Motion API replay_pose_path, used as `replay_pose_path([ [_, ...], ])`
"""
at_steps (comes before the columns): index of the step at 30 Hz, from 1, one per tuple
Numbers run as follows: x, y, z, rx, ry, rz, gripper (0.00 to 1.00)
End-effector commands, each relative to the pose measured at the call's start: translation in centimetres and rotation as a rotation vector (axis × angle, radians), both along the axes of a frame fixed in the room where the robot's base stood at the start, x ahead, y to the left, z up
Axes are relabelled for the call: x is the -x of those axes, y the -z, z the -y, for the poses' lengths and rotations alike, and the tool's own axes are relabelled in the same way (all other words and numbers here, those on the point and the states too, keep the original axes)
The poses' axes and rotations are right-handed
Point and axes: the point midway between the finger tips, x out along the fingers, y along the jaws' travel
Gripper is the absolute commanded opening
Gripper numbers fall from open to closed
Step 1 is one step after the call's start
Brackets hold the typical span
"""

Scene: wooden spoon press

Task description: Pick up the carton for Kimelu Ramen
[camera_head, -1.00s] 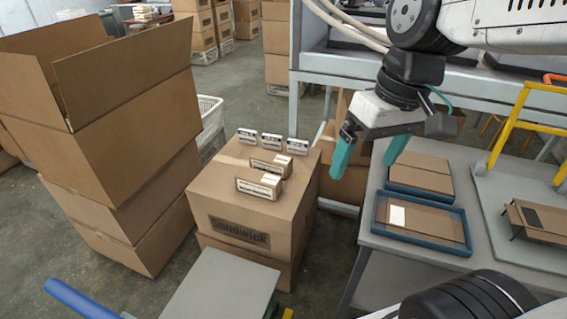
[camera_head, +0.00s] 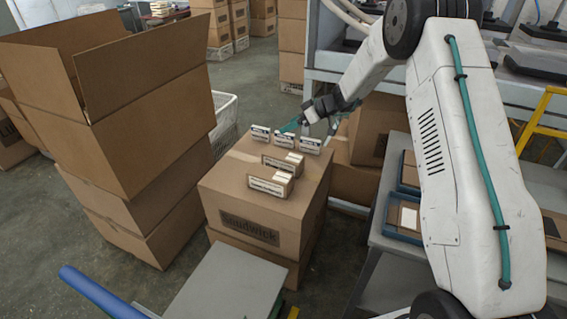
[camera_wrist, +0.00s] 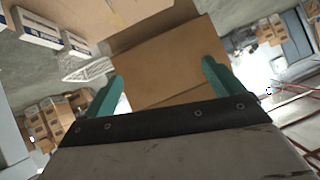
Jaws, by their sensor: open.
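Several small white-and-brown cartons stand on top of a large brown box (camera_head: 250,208). In the head view, three are in a back row: left (camera_head: 260,133), middle (camera_head: 285,140) and right (camera_head: 310,145). Two more, a front carton (camera_head: 270,184) and one behind it (camera_head: 283,161), stand nearer. Their labels are too small to read, so I cannot tell which is Kimelu Ramen. My gripper (camera_head: 311,127) is open, beside and behind the back row. In the wrist view my gripper (camera_wrist: 164,84) has nothing between its fingers; small cartons (camera_wrist: 38,32) show at the upper left.
A tall stack of brown boxes with an open top box (camera_head: 140,90) stands left of the large box. A grey table with blue trays (camera_head: 403,218) is at the right, partly behind my arm. A grey surface (camera_head: 225,285) lies in front. Floor shows between.

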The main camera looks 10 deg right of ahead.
Motion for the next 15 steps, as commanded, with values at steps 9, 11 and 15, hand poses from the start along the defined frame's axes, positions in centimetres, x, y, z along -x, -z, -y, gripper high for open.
replay_pose_path([
  [9,-5.9,14.7,3.6,0.011,0.055,0.209,0.93],
  [11,-6.2,16.0,3.9,0.018,0.061,0.231,0.93],
  [15,-6.7,17.7,3.9,0.025,0.067,0.254,0.93],
])
